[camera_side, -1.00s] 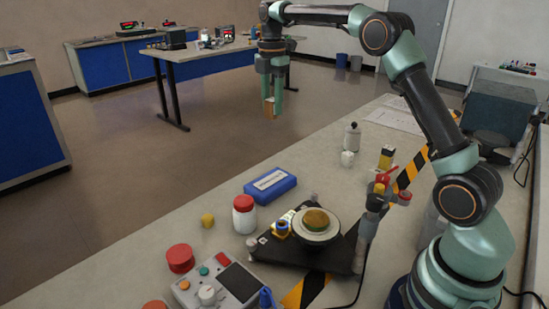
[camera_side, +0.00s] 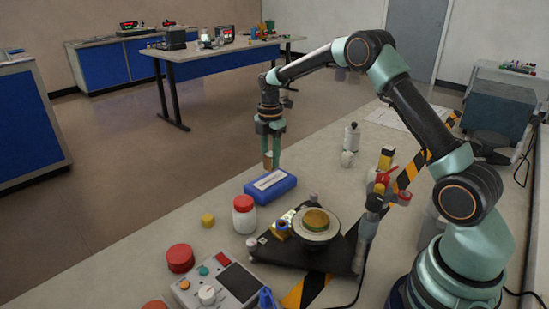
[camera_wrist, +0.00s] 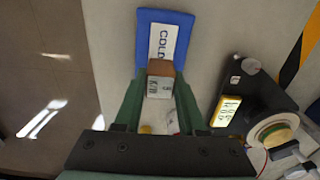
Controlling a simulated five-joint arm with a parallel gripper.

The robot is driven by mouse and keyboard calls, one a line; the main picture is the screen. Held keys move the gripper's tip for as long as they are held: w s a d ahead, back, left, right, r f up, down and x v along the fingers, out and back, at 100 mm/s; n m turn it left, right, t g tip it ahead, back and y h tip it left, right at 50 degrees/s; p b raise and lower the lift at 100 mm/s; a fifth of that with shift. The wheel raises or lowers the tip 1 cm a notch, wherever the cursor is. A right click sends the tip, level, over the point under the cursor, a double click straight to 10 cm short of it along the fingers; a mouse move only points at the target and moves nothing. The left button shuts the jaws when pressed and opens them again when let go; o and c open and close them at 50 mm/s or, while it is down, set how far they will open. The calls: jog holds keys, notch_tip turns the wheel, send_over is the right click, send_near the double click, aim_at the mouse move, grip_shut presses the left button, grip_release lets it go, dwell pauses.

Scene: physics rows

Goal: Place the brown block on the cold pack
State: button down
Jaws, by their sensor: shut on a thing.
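The cold pack (camera_side: 271,185) is a blue slab with a white label, lying flat on the bench. It also shows in the wrist view (camera_wrist: 147,22), with "COLD" on its label. My gripper (camera_side: 267,163) is shut on the brown block (camera_side: 267,159), which sits between the fingertips. In the side view the block appears just above the far edge of the cold pack; whether it touches cannot be told. In the wrist view the block (camera_wrist: 160,78) overlaps the near end of the pack and hides part of it.
A black device with a round plate (camera_side: 316,232) is nearby at right. A control box (camera_side: 221,280) and a red button (camera_side: 180,258) are in front.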

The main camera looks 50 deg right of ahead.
aim_at(271, 168)
jog(key=shift+f, duration=2)
jog(key=shift+f, duration=0.1)
jog(key=c, duration=0.5)
grip_release()
